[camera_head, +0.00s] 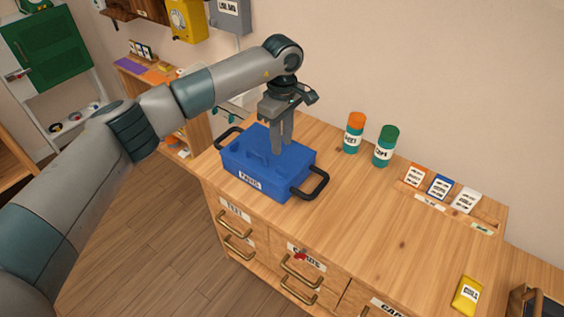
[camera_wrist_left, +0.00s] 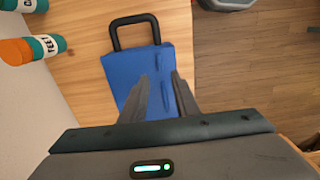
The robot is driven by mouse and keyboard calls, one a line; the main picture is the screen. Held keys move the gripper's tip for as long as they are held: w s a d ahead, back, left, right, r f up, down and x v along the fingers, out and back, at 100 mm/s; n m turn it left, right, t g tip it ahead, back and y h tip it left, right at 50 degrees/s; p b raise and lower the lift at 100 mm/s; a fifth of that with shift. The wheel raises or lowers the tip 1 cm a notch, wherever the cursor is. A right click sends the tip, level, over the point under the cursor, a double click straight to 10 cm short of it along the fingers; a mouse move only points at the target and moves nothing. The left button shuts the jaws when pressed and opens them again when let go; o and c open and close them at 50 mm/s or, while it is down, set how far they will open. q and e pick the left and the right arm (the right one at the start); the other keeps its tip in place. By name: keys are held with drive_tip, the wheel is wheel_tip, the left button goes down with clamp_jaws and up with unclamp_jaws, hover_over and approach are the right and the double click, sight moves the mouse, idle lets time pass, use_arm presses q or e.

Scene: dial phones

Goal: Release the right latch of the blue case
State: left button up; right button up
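The blue case (camera_head: 245,169) sits closed on the wooden cabinet top, with a white label on its front and black handles at two opposite ends. My left gripper (camera_head: 281,148) points down at the lid's back right part. In the left wrist view the blue case (camera_wrist_left: 133,67) lies under the left gripper (camera_wrist_left: 160,75), whose two fingers stand apart with no object seen between them. A small raised blue tab, perhaps a latch, shows beside one finger. I cannot tell whether the fingertips touch the lid. My right gripper is not in view.
An orange-capped bottle (camera_head: 354,132) and a green-capped bottle (camera_head: 385,146) stand behind and right of the case. Several small cards lie in a wooden rack (camera_head: 430,204). A yellow packet (camera_head: 467,294) lies at the front right. The middle top is clear; a wall rises behind.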

sight(282, 170)
use_arm(q)
wheel_tip(282, 170, down, 10)
drive_tip(key=p, duration=0.3)
drive_tip(key=shift+r, duration=0.25)
drive_tip(key=shift+f+p, duration=0.35)
drive_tip(key=shift+f, duration=0.25)
drive_tip(key=shift+c, duration=0.3)
clamp_jaws()
